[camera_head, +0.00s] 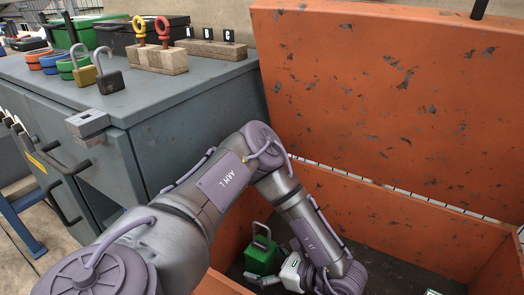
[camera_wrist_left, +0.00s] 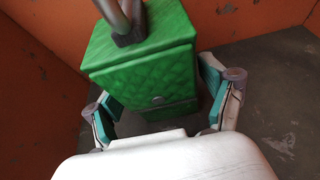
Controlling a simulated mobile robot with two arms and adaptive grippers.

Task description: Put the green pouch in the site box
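The green pouch (camera_head: 260,261), with a grey loop handle on top, is inside the orange site box (camera_head: 385,225), near its left side. It looks upright and appears to rest on the dark box floor. My left gripper (camera_head: 277,266) reaches down into the box beside the pouch. In the left wrist view, the quilted green pouch (camera_wrist_left: 145,68) stands in front of the palm, between the spread fingers of the left gripper (camera_wrist_left: 158,105). A gap shows between the right finger and the pouch; contact at the left finger is unclear. My right gripper is out of view.
The box's lid (camera_head: 400,100) stands open behind. A grey cabinet (camera_head: 180,95) on the left carries padlocks (camera_head: 108,75), colored bowls (camera_head: 50,63) and a block with eye bolts (camera_head: 158,58). A small greenish thing (camera_head: 432,292) shows at the bottom edge. The box floor right of my arm looks mostly clear.

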